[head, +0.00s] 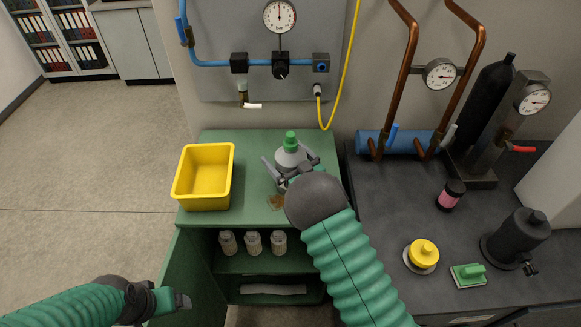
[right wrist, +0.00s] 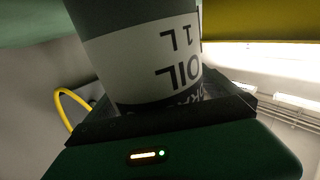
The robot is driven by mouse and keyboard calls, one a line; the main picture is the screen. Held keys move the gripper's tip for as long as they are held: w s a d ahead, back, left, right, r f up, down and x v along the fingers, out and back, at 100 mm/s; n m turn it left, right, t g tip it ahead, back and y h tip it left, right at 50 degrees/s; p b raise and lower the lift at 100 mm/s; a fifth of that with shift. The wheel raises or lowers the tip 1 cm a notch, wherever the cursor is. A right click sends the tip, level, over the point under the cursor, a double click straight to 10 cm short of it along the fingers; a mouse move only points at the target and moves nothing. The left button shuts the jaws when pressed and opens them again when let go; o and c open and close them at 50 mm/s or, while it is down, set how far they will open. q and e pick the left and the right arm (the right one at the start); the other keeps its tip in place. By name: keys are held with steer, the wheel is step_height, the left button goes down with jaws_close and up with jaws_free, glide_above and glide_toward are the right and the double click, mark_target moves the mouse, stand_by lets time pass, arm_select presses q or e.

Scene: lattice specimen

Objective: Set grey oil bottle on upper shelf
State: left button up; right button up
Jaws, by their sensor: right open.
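The grey oil bottle (head: 291,155) with a green cap stands upright on top of the green cabinet (head: 252,147). My right gripper (head: 287,168) is open, with its fingers on either side of the bottle; contact cannot be told. In the right wrist view the bottle (right wrist: 145,55) fills the space ahead of the fingers (right wrist: 165,115), its "OIL 1L" label upside down. Inside the open cabinet, the upper shelf (head: 240,264) bears several pale jars in a row. My left gripper (head: 183,300) is at the lower left, away from the bottle; its jaw opening is unclear.
A yellow bin (head: 204,178) stands on the cabinet top, left of the bottle. A brown stain (head: 275,202) lies before the bottle. A grey object (head: 273,289) lies on the lower shelf. The green door (head: 186,265) stands open at left. Pipes and gauges are behind.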

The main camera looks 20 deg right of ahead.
steer(key=c, duration=2)
steer(key=shift+r, duration=0.1)
